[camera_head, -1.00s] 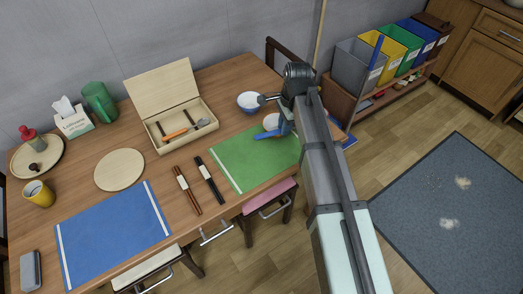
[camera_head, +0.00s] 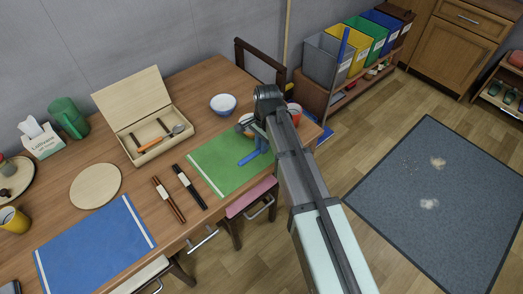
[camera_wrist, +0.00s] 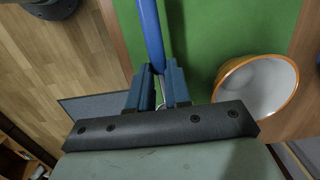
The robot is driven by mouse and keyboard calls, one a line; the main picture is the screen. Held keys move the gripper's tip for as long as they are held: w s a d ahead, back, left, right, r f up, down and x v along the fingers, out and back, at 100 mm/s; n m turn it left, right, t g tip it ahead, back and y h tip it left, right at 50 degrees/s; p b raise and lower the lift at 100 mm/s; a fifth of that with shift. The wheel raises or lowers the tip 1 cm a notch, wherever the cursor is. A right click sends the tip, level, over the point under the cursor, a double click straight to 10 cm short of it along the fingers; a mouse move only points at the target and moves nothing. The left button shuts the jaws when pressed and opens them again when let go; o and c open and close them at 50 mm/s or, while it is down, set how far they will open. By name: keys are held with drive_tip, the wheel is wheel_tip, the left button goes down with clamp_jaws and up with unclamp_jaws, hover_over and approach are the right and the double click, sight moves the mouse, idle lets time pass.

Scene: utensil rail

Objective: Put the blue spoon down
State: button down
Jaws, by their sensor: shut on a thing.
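My gripper (camera_wrist: 158,90) is shut on the blue spoon (camera_wrist: 150,35), whose blue handle runs up from between the fingers in the wrist view. In the head view the blue spoon (camera_head: 247,159) shows low over the right part of the green mat (camera_head: 215,165), below my gripper (camera_head: 262,140). I cannot tell whether it touches the mat. The spoon's far end is hidden by my gripper. A white bowl with an orange outside (camera_wrist: 262,85) stands beside my gripper, close on the right in the wrist view; my arm partly hides it in the head view.
A blue-and-white bowl (camera_head: 223,103) stands behind the mat, and a red cup (camera_head: 295,112) right of my wrist. An open wooden box (camera_head: 176,117) holds an orange-handled spoon (camera_head: 155,144). Dark and brown chopsticks (camera_head: 187,186) lie left of the mat. The mat's left part is clear.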

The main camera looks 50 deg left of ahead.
drive_tip(key=shift+f, duration=1.75)
drive_tip(key=shift+f, duration=0.15)
drive_tip(key=c, duration=1.1)
unclamp_jaws()
drive_tip(key=shift+o, duration=0.2)
wheel_tip(320, 180, up, 12)
drive_tip(key=w, duration=0.1)
drive_tip(key=shift+w, duration=0.1)
